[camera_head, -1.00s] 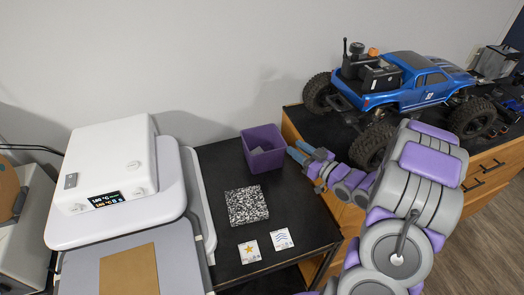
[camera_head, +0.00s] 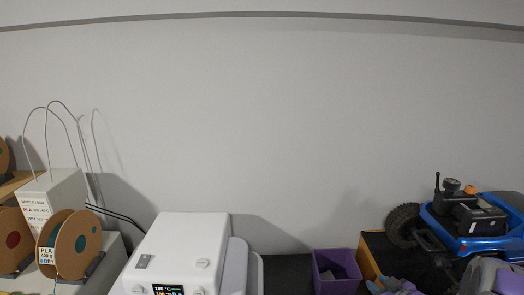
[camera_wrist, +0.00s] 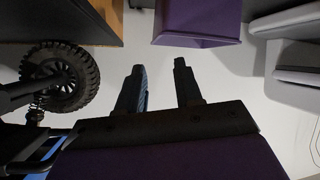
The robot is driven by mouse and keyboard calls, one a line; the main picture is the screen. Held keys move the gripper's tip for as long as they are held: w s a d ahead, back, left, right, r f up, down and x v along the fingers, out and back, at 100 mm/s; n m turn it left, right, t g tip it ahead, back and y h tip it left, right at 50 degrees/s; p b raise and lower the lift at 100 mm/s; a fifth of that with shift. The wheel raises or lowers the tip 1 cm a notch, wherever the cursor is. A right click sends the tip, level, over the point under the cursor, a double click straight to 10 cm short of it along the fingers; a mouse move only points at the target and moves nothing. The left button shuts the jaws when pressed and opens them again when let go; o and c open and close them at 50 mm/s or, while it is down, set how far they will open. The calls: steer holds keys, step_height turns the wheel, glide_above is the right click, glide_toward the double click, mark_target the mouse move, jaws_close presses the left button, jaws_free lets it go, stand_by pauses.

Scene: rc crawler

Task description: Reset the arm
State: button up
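My arm (camera_head: 487,276) shows only in part at the bottom right of the head view, in front of the blue RC crawler (camera_head: 470,225). My gripper (camera_wrist: 159,67) is open in the wrist view, with a clear gap between its two dark fingers and nothing between them. In the head view its end is cut by the bottom edge, just right of the purple bin (camera_head: 336,272). The purple bin also shows past the fingertips at the top of the wrist view (camera_wrist: 200,38). A crawler wheel (camera_wrist: 62,78) is left of the fingers there.
A white machine with a lit display (camera_head: 180,250) stands left of the bin. Spools (camera_head: 70,245) and a pale box with tubes (camera_head: 50,203) are at the far left. The wall (camera_head: 250,120) behind is bare.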

steer(key=s+a+r+m+g, duration=0.1)
steer(key=s+a+g, duration=0.3)
steer(key=s, duration=0.9)
steer(key=s+a+r+m+g+h+b, duration=0.1)
steer(key=s+a+r+g, duration=0.3)
steer(key=s+a, duration=0.6)
steer(key=s+a+r+m+g, duration=0.2)
steer(key=s+a+g, duration=0.4)
steer(key=s, duration=0.9)
steer(key=shift+s+a+r+h, duration=0.3)
steer(key=shift+a+h, duration=0.1)
steer(key=shift+a, duration=0.05)
steer(key=shift+a, duration=0.1)
